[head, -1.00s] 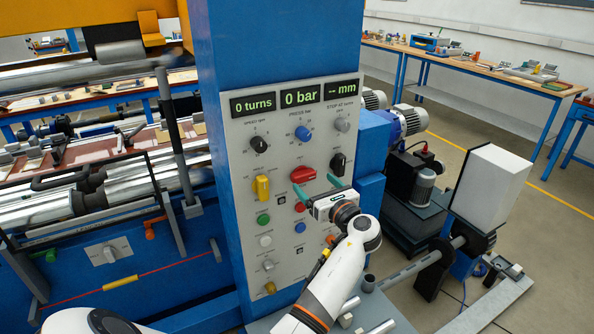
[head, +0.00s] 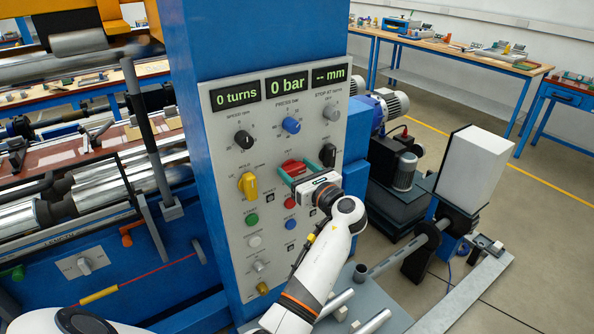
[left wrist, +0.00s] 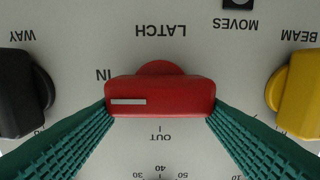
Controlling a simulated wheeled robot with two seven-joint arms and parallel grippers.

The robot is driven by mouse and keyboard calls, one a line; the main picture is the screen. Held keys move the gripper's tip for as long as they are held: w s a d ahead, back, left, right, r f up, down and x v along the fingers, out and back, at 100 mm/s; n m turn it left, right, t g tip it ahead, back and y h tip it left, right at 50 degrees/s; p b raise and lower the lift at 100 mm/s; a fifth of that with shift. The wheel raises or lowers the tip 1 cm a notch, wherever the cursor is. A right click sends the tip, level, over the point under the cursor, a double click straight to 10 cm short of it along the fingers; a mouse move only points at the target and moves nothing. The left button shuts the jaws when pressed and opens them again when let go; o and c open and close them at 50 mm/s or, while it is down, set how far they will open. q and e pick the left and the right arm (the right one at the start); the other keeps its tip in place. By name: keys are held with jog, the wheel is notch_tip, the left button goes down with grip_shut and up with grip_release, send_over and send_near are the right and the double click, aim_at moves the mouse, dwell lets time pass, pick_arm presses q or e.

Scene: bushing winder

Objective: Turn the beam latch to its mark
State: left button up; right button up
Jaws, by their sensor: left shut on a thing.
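The beam latch is a red bar knob (head: 291,166) on the grey panel, also seen in the left wrist view (left wrist: 160,92). In that view the lettering is upside down, with LATCH above the knob, IN at its upper left and OUT below. The knob's white line lies level at its left end, just below the word IN. My left gripper (head: 306,170) is at the knob. Its green fingers (left wrist: 160,112) close on the two ends of the red bar. Any mark by IN is hidden or not clear. My right gripper is not seen.
A yellow knob (head: 248,185) and a black knob (head: 327,154) flank the latch. Several buttons sit below, and displays (head: 287,83) above. The winder's rollers (head: 90,192) lie left of the blue column; motors and a white block (head: 472,172) stand at the right.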

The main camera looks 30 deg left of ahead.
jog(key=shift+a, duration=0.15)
pick_arm(q)
jog(key=shift+a+n, duration=0.1)
jog(key=shift+n, duration=0.4)
jog(key=shift+s+f+n+b, duration=0.1)
jog(key=shift+n+b, duration=0.5)
jog(key=n+b, duration=0.1)
jog(key=n, duration=0.1)
jog(key=shift+s+a+f+n, duration=0.1)
jog(key=shift+n, duration=0.2)
jog(key=n+b, duration=0.3)
jog(key=shift+s+f+n, duration=0.1)
jog(key=shift+s+n, duration=0.05)
jog(key=shift+n, duration=0.15)
jog(key=n+b, duration=0.6)
jog(key=shift+s+a+f, duration=0.1)
jog(key=shift+s+f, duration=0.1)
jog(key=n+b, duration=0.2)
jog(key=n, duration=0.1)
jog(key=shift+r+b, duration=0.1)
jog(key=shift+b, duration=0.2)
jog(key=shift+n, duration=0.4)
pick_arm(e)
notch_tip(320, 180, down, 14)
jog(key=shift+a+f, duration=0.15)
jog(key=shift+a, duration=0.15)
pick_arm(q)
jog(key=shift+r, duration=0.1)
